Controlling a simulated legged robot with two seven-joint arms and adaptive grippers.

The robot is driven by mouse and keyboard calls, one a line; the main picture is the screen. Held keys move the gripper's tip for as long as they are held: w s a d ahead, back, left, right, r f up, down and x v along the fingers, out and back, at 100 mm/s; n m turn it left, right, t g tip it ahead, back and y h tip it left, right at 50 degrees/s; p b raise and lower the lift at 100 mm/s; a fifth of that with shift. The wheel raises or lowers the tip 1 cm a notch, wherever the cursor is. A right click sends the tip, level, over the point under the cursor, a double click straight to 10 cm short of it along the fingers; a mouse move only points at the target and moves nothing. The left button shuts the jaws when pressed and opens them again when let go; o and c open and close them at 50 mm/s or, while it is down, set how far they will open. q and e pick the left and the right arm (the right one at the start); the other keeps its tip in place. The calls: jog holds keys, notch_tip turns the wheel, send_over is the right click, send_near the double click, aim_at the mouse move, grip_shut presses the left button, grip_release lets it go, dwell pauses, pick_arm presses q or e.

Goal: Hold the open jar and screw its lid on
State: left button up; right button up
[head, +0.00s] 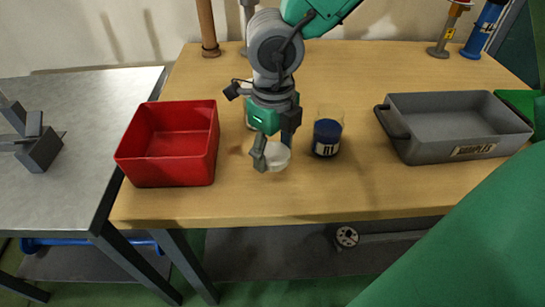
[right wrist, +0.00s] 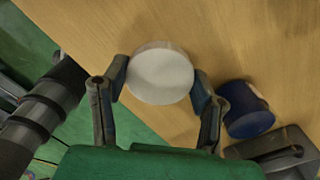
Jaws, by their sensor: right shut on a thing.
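My right gripper (head: 270,157) is shut on a round white lid (head: 277,156). It holds the lid just left of the open jar (head: 327,137), apart from it. In the right wrist view the lid (right wrist: 160,76) sits between the two fingertips, its flat face towards the camera. The jar is clear with dark blue contents and a pale label, and stands upright on the wooden table. It also shows in the right wrist view (right wrist: 246,110), right of the right finger. No gripper holds the jar.
A red bin (head: 168,180) stands left on the wooden table (head: 340,195). A grey tray (head: 425,151) labelled as samples stands right of the jar. Stands and a blue cylinder (head: 481,30) are at the back.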

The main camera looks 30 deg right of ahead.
aim_at(273, 152)
notch_tip(273, 152, up, 6)
jog(key=shift+r+p, duration=0.1)
jog(key=shift+p, duration=0.75)
